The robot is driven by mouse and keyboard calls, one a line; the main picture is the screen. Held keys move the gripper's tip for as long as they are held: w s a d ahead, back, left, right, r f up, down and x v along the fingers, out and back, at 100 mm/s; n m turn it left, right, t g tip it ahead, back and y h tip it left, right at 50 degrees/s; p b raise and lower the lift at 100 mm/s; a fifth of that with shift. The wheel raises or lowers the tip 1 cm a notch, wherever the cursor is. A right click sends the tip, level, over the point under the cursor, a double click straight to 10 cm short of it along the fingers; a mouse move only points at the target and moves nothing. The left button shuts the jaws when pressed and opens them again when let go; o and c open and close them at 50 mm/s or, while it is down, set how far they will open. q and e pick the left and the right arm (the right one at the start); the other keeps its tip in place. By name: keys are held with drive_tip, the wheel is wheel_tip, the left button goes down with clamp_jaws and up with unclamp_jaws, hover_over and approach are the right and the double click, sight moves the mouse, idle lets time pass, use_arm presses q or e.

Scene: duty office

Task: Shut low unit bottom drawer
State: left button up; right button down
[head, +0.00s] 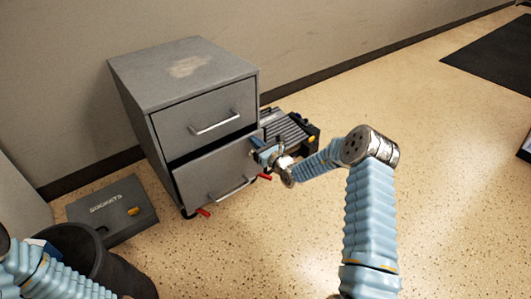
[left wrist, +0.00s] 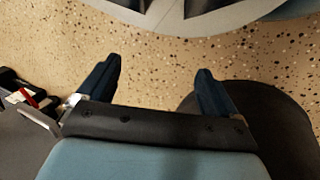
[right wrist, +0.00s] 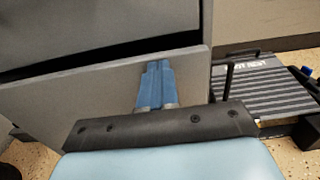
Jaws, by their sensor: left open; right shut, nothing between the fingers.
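The low unit (head: 183,75) is a grey two-drawer metal cabinet against the wall. Its bottom drawer (head: 208,180) stands slightly out, with a dark gap above its front. Its bar handle (head: 236,190) is free. My right gripper (head: 262,152) is at the upper right of that drawer front. In the right wrist view its shut, empty fingers (right wrist: 156,85) lie over the front panel (right wrist: 80,105) near its top right; contact is hard to tell. My left gripper (left wrist: 155,88) is open and empty above the floor, away from the drawer; its fingers are outside the head view.
A ridged grey and black step-like item (head: 288,128) stands right of the cabinet, close to my right gripper. A grey case (head: 112,210) lies to its left. A dark bin (head: 120,270) is near my left arm.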

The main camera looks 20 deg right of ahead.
drive_tip(key=shift+r+b+x, duration=0.15)
drive_tip(key=shift+b+x, duration=0.1)
drive_tip(key=shift+x, duration=0.95)
drive_tip(key=shift+r+b+x, duration=0.1)
drive_tip(key=shift+b+x, duration=0.1)
drive_tip(key=shift+x, duration=1)
